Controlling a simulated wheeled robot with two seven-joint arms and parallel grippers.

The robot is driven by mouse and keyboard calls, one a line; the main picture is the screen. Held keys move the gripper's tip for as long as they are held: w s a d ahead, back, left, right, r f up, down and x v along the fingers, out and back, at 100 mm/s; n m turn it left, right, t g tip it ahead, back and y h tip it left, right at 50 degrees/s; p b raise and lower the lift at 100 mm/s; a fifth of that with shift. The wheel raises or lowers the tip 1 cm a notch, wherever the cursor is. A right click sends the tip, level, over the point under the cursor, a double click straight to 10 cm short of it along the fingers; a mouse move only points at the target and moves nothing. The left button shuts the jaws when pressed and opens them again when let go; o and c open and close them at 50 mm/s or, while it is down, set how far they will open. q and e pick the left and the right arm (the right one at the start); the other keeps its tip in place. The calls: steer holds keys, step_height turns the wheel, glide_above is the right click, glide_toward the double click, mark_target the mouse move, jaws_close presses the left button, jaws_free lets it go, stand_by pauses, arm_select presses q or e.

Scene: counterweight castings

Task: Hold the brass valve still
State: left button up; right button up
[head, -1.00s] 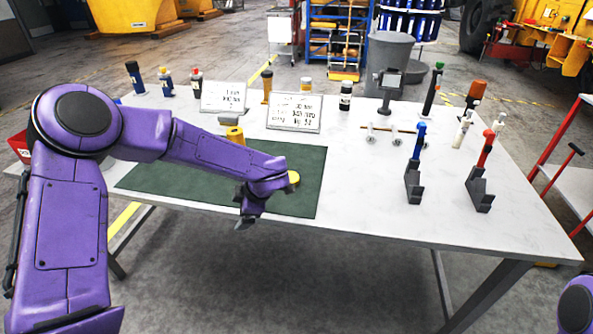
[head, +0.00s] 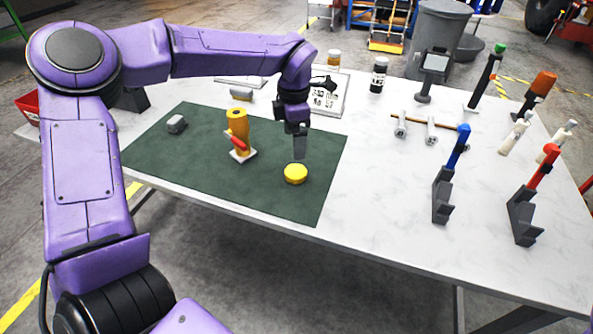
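The brass valve (head: 236,122) stands upright on the green mat (head: 200,181). It is a golden cylinder with a red handle low on its front and a pale square base. My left gripper (head: 299,158) points down to the right of the valve, clearly apart from it. Its fingertips are just above or behind a round yellow piece (head: 295,174) on the mat; I cannot tell whether they touch it. The fingers show edge-on, so their opening is hidden. My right gripper is out of view.
A small grey block (head: 177,124) lies on the mat's left. A printed board (head: 326,94) stands behind my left gripper. To the right are blue-handled (head: 449,176) and red-handled (head: 532,198) tools in dark holders. The mat's front part is clear.

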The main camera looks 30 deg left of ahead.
arm_select(q)
glide_above(296, 171)
steer(key=f, duration=0.4)
steer(key=shift+w+a+f, duration=0.1)
steer(key=shift+w+f, duration=0.2)
steer(key=shift+f, duration=0.45)
steer(key=shift+s+f, duration=0.1)
steer(key=shift+s, duration=0.15)
steer(key=shift+w, duration=0.1)
step_height(296, 171, down, 5)
steer(key=shift+f+p, duration=0.15)
steer(key=shift+p, duration=0.6)
steer(key=shift+c, duration=0.2)
steer(key=c, duration=1.1)
